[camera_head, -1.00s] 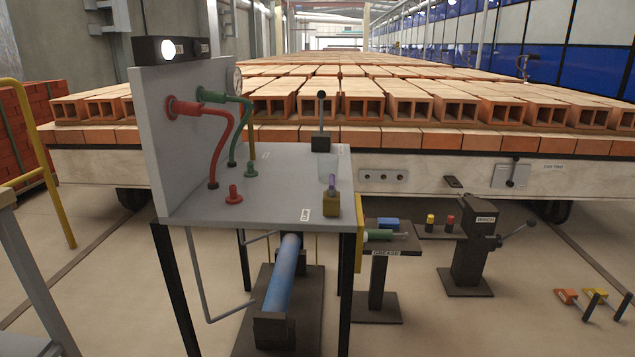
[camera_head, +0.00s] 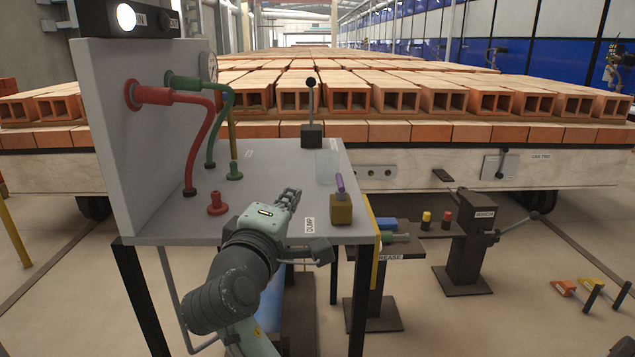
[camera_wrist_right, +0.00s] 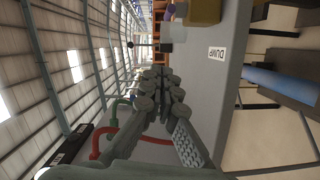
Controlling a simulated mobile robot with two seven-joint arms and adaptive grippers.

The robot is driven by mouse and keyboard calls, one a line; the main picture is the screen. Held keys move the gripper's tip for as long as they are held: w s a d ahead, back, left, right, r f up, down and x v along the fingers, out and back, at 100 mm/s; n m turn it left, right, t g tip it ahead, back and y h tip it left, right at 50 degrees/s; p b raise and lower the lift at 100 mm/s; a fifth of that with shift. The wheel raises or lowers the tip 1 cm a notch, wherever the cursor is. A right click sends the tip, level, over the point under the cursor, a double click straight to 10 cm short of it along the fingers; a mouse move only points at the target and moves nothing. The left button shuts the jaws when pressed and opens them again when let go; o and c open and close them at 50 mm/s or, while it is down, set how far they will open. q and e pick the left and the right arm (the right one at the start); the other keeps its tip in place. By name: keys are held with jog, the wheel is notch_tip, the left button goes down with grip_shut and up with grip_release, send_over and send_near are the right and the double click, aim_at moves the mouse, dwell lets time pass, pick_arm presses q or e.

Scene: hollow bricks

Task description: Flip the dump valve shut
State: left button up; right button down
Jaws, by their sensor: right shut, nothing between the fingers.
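The dump valve is a brass-coloured block (camera_head: 341,210) with a purple lever (camera_head: 340,183) standing up from it, tilted slightly left. It sits at the front right corner of the grey bench top, beside a white DUMP label (camera_head: 309,226). In the right wrist view the block (camera_wrist_right: 204,12) and lever (camera_wrist_right: 170,13) are at the top edge, partly cut off. My right gripper (camera_head: 292,196) is shut and empty over the bench top, left of the valve and apart from it. It also shows in the right wrist view (camera_wrist_right: 162,73). My left gripper is not in view.
Red (camera_head: 207,135) and green (camera_head: 228,120) hoses and a red plug (camera_head: 217,203) are on the left. A brick-loaded car (camera_head: 410,158) stands behind.

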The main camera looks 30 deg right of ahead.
aim_at(340, 186)
jog(key=shift+s, duration=0.15)
jog(key=x, duration=0.9)
jog(key=shift+d, duration=0.2)
jog(key=d, duration=0.2)
jog(key=s+d, duration=0.1)
jog(key=shift+f, duration=0.4)
jog(key=shift+s+d, duration=0.15)
jog(key=shift+d, duration=0.2)
jog(key=shift+f, duration=0.1)
